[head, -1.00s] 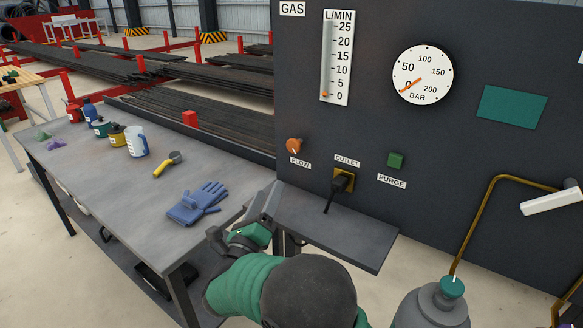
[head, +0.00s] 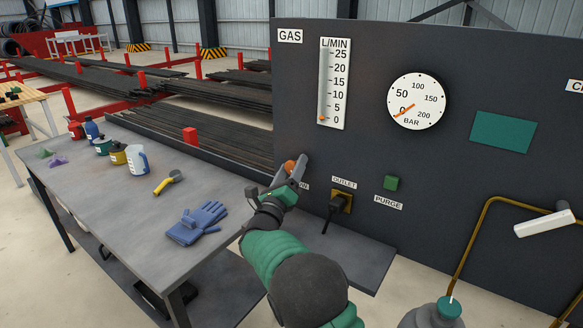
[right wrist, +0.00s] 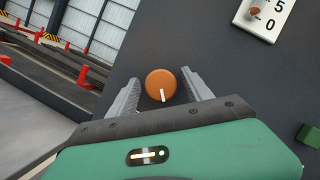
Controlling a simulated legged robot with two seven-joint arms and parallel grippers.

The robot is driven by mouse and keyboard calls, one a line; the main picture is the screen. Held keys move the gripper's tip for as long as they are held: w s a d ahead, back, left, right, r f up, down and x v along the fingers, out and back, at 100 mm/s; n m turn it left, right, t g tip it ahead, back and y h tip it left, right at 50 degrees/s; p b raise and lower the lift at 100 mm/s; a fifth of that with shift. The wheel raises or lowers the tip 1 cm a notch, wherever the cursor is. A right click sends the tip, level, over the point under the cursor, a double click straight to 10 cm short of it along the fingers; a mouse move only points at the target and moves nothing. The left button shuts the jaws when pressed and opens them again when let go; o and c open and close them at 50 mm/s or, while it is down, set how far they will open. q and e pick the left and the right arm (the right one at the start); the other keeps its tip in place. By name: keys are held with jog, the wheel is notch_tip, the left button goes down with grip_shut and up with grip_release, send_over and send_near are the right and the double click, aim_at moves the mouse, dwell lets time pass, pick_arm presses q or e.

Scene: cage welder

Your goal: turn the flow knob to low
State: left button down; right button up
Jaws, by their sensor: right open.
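The orange flow knob (head: 290,166) is on the dark gas panel, and my right gripper (head: 299,165) covers part of it and of its label in the head view. In the right wrist view the knob (right wrist: 161,85) sits between the open fingers of my right gripper (right wrist: 163,84), with a visible gap on each side. Its white mark points down in that picture. The L/MIN scale (head: 333,85) has its orange marker (head: 322,119) at the bottom, by 0. My left gripper is not in view.
The outlet (head: 341,201) with a black plug and the green purge button (head: 390,183) are right of the knob. A small shelf (head: 365,262) juts out below. The grey table (head: 110,200) at left holds blue gloves (head: 197,222), a yellow-handled tool (head: 168,183) and several containers.

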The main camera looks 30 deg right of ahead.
jog(key=shift+a, duration=0.15)
jog(key=shift+c, duration=1.1)
grip_shut()
jog(key=shift+n, duration=0.4)
